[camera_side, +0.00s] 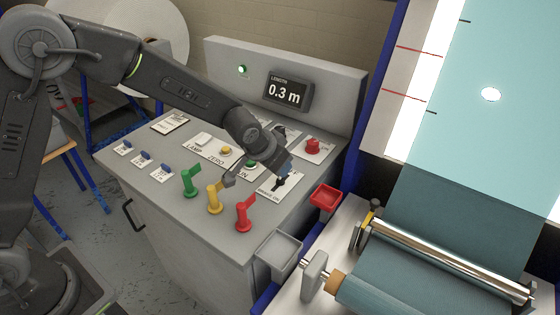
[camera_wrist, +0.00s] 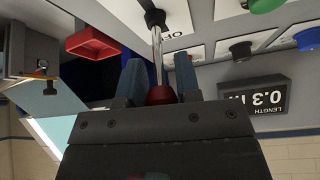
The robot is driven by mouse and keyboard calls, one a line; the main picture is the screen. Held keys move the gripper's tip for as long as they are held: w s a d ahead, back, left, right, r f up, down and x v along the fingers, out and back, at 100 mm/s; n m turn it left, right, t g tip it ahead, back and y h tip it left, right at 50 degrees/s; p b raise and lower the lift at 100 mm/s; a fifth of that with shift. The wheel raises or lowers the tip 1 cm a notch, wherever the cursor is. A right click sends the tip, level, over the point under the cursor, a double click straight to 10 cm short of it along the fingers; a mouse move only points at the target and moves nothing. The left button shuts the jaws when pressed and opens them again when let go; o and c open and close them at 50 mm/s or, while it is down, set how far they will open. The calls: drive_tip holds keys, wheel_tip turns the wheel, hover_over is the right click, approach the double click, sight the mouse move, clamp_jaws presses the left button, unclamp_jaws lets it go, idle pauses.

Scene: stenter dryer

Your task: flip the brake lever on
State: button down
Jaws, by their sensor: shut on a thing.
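The brake lever (camera_wrist: 157,46) is a thin silver rod with a red knob (camera_wrist: 160,95) and a dark base on a white plate. Its plate (camera_side: 278,187), lettered "BRAKE ON", is near the right front edge of the grey console in the side view. My gripper (camera_wrist: 160,70) has blue fingers on both sides of the lever, with the knob deep between them, and is shut on it. In the side view my gripper (camera_side: 286,170) reaches down over the plate and hides most of the lever; its exact tilt is hard to tell.
Green (camera_side: 189,182), yellow (camera_side: 214,198) and red (camera_side: 243,212) flag handles stand left of the lever. A red button (camera_side: 312,146) is behind it. A red tray (camera_side: 325,197) and a grey tray (camera_side: 279,249) are at the console's right side, beside the fabric rollers. A display (camera_side: 288,91) reads 0.3 m.

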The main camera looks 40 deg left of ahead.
drive_tip(key=shift+s, duration=0.2)
idle(0.3)
drive_tip(key=c, duration=0.9)
unclamp_jaws()
drive_tip(key=shift+s+v, duration=0.2)
drive_tip(key=shift+v, duration=6.65)
drive_tip(key=shift+f, duration=0.15)
